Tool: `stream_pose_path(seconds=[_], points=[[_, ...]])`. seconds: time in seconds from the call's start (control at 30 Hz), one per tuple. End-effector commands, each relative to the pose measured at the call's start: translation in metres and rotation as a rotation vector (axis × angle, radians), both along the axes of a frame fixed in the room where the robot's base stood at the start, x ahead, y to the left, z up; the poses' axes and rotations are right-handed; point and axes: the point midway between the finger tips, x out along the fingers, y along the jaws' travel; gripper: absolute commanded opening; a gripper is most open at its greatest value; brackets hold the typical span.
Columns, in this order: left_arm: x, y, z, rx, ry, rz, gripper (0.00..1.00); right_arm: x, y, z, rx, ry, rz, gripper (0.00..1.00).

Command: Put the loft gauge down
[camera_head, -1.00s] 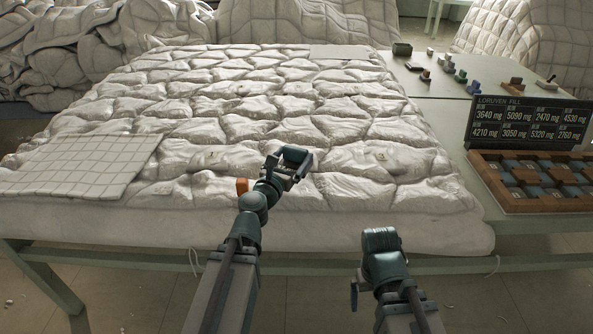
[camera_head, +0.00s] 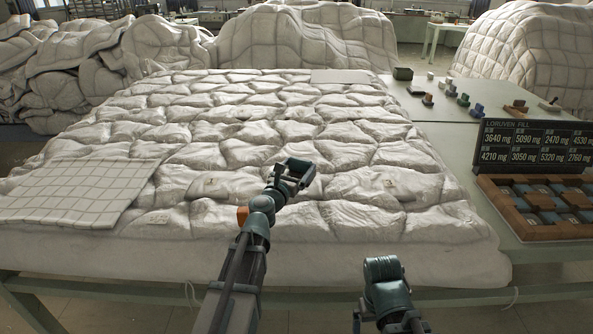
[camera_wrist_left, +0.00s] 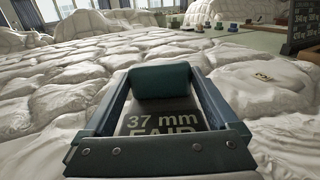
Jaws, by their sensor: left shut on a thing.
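The loft gauge (camera_wrist_left: 160,116) shows in the left wrist view as a dark plate reading "37 mm FAIR", its lower line partly hidden by the bar in front. My left gripper (camera_head: 297,172) is shut on it, above the near middle part of the white quilted duvet (camera_head: 250,155). Whether the gauge touches the duvet I cannot tell. My right arm shows at the lower right of the head view, in front of the table's near edge; its fingertips do not show clearly.
A quilted white pad (camera_head: 75,190) lies on the duvet at left. At right stand a dark number board (camera_head: 530,146), a compartment tray (camera_head: 540,232) and several small blocks. Duvet heaps (camera_head: 310,45) fill the back.

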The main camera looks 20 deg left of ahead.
Motion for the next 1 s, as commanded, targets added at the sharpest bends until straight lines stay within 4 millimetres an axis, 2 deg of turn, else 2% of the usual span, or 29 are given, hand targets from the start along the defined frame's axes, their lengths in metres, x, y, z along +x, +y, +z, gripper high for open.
stream_pose_path(seconds=[0.07,0.33,0.5,0.6,0.73,1.0], points=[[0.009,0.001,-0.001,-0.001,0.0,0.0,0.0,0.0,0.0,-0.001,0.0,0.0,0.0,1.0],[0.014,0.002,-0.002,-0.001,0.0,0.001,0.0,0.0,0.0,-0.001,0.0,0.0,0.0,1.0],[0.033,0.006,-0.004,-0.001,0.0,0.002,0.0,0.0,0.0,-0.004,0.0,0.0,0.0,1.0],[0.03,0.004,-0.023,-0.001,0.0,0.003,0.0,0.0,0.0,-0.024,0.0,0.0,0.0,1.0],[0.029,0.003,-0.038,-0.001,0.0,0.005,0.0,0.0,0.0,-0.038,0.0,0.0,0.0,1.0],[0.029,0.003,-0.038,-0.001,0.0,0.006,0.0,0.0,0.0,-0.038,0.0,0.0,0.0,1.0]])
